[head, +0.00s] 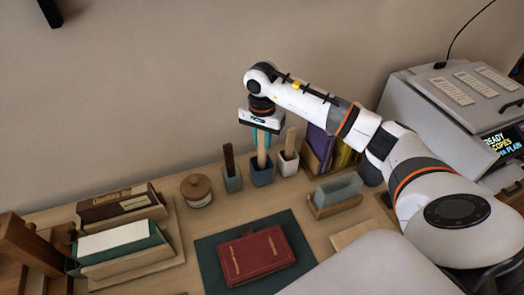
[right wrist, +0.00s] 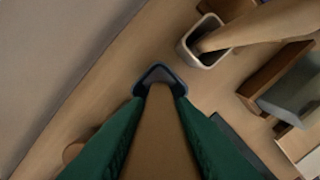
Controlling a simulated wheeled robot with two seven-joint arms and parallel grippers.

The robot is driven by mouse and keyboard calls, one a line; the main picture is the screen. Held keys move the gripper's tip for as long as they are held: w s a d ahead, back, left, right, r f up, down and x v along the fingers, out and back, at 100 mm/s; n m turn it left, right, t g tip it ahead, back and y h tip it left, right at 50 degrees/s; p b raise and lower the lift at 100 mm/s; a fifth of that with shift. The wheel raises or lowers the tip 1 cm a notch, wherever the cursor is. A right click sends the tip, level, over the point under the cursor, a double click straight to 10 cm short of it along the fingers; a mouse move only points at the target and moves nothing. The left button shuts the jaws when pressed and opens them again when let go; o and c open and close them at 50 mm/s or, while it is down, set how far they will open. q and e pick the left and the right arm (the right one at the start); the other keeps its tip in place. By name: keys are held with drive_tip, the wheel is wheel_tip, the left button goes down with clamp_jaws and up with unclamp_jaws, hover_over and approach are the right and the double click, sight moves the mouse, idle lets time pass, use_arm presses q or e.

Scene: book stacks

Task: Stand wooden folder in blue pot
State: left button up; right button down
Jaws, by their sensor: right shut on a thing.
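The wooden folder (head: 261,158) is a light brown flat stick, upright in the head view. My right gripper (head: 261,139) is shut on it, with teal fingers on either side. The blue pot (head: 263,178) is a small dark blue square cup on the desk, directly under the gripper. The folder's lower end is at the pot's mouth and looks inside the rim; how deep is hidden. In the right wrist view, the folder (right wrist: 155,135) runs between the green fingers to the blue pot's opening (right wrist: 160,71). My left gripper is not in view.
A grey pot with a dark stick (head: 228,160) stands left of the blue pot. A white pot (head: 288,165) with a wooden stick stands close on the right. A lidded jar (head: 196,190), book stacks (head: 120,235) and a red book (head: 257,255) are nearby. A printer (head: 450,95) is at right.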

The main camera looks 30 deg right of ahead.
sight(262, 167)
wheel_tip(262, 167, down, 4)
drive_tip(key=shift+r+p, duration=0.2)
drive_tip(key=shift+p, duration=0.15)
drive_tip(key=shift+f, duration=0.35)
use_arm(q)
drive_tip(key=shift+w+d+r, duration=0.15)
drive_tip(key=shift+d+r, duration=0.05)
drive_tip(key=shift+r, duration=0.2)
use_arm(e)
drive_tip(key=shift+f, duration=0.2)
drive_tip(key=c, duration=1.2)
unclamp_jaws()
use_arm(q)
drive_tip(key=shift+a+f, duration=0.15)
